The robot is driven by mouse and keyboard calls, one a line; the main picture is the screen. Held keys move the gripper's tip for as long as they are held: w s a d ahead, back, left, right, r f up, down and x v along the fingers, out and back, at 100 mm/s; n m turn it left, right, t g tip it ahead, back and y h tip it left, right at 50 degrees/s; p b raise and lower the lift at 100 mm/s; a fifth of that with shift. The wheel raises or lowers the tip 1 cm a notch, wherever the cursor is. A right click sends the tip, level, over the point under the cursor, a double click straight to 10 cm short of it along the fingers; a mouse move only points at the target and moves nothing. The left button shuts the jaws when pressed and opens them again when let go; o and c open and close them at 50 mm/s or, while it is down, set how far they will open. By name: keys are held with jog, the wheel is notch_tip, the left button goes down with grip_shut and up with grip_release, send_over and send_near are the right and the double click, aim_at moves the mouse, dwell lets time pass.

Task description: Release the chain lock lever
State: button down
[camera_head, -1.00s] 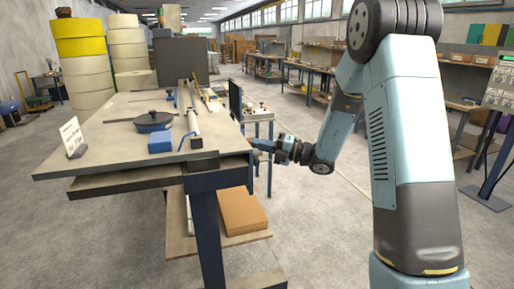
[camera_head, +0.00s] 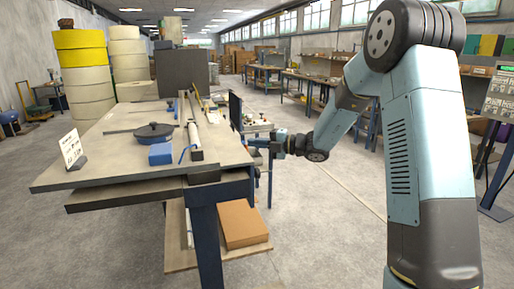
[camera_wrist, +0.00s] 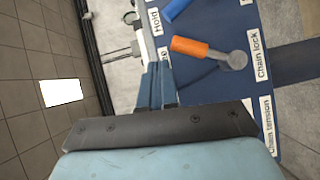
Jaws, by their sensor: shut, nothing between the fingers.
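The chain lock lever, an orange handle (camera_wrist: 192,47) on a grey round pivot (camera_wrist: 237,60), shows in the wrist view on a blue panel (camera_wrist: 225,92). A white "Chain lock" label (camera_wrist: 262,55) sits right of the pivot. The handle points left from the pivot. My gripper (camera_wrist: 150,62) is shut and empty, its fingers just left of the orange handle. I cannot tell if they touch it. In the head view my gripper (camera_head: 252,143) is at the right side of the table's near end; the lever is hidden there.
A blue lever (camera_wrist: 178,8) beside a "Hold" label is above the orange handle. A "Chain tension" label (camera_wrist: 268,125) is below. The floor right of the table is open.

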jog(key=shift+w+a, duration=0.3)
jog(key=shift+w, duration=0.6)
jog(key=s+d+r, duration=0.1)
jog(key=d+r, duration=0.2)
jog(key=d, duration=0.6)
jog(key=shift+s+r, duration=0.2)
jog(key=shift+s, duration=0.1)
